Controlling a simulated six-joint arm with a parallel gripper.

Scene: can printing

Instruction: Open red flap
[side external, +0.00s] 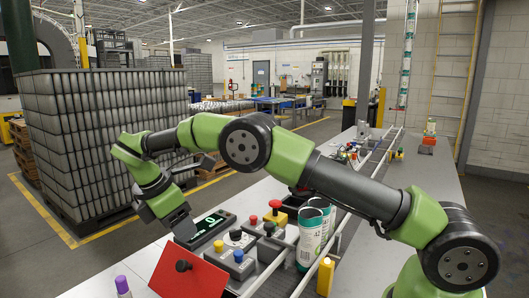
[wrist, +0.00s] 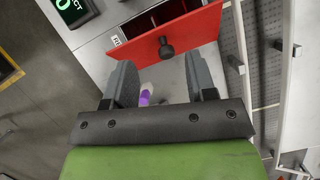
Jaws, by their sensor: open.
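My gripper (wrist: 158,75) is open and empty. The knob lies just beyond the fingertips, roughly between them, and looks apart from them. In the side view my gripper (side external: 183,226) is above and behind the flap, near the display. How far the flap stands open is hard to tell.
A display (side external: 211,225) with green digits and several buttons (side external: 238,256) sit beside the flap. Cans (side external: 311,232) stand to the right along the conveyor rail (side external: 276,268). A purple-capped marker (side external: 122,287) stands at the lower left; it shows between my fingers (wrist: 145,97).

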